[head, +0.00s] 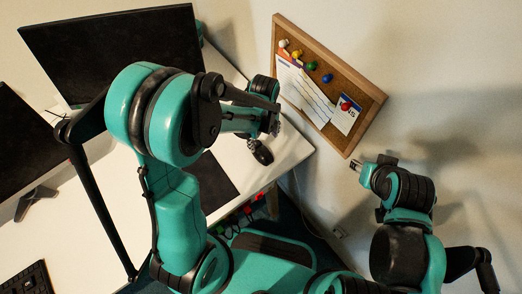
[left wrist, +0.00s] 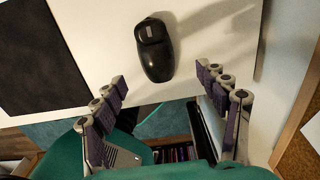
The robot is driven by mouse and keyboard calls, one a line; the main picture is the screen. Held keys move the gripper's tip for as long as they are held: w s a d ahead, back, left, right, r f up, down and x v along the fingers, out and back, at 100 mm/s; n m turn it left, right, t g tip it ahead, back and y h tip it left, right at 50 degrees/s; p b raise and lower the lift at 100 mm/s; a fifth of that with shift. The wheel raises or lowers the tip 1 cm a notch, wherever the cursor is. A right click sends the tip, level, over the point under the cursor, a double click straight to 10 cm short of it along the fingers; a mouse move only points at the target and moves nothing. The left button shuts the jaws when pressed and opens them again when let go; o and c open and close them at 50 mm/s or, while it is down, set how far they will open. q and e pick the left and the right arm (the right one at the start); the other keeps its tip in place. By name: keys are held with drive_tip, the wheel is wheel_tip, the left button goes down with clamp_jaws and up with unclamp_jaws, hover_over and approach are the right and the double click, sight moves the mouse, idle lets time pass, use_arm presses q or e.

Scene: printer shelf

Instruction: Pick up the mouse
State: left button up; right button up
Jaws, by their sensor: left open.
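The black mouse (head: 262,153) lies on the white desk (head: 288,150) near its right end. It shows whole in the left wrist view (left wrist: 155,50), just beyond the fingertips and between their lines. My left gripper (head: 265,130) is above the desk by the mouse. In the left wrist view its fingers (left wrist: 161,78) are spread wide with nothing between them, and they do not appear to touch the mouse. My right gripper (head: 372,166) is off the desk, in front of the wall; its jaw opening is not clear.
A dark mat (head: 215,185) lies left of the mouse, partly behind my left arm. Two monitors (head: 110,50) (head: 20,140) and a keyboard (head: 28,280) are on the left. A corkboard (head: 350,80) hangs on the wall. Colourful items (head: 240,210) sit below the desk edge.

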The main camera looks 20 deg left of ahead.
sight(261, 149)
use_arm(q)
wheel_tip(261, 149, down, 2)
drive_tip(key=shift+f+b, duration=0.25)
drive_tip(key=shift+b, duration=0.15)
drive_tip(key=f+b, duration=0.1)
drive_tip(key=f, duration=0.2)
drive_tip(key=f+b, duration=0.1)
drive_tip(key=f, duration=0.1)
drive_tip(key=shift+a+b, duration=0.35)
drive_tip(key=shift+a, duration=0.05)
drive_tip(key=shift+r, duration=0.1)
drive_tip(key=shift+c, duration=1.3)
drive_tip(key=c, duration=1)
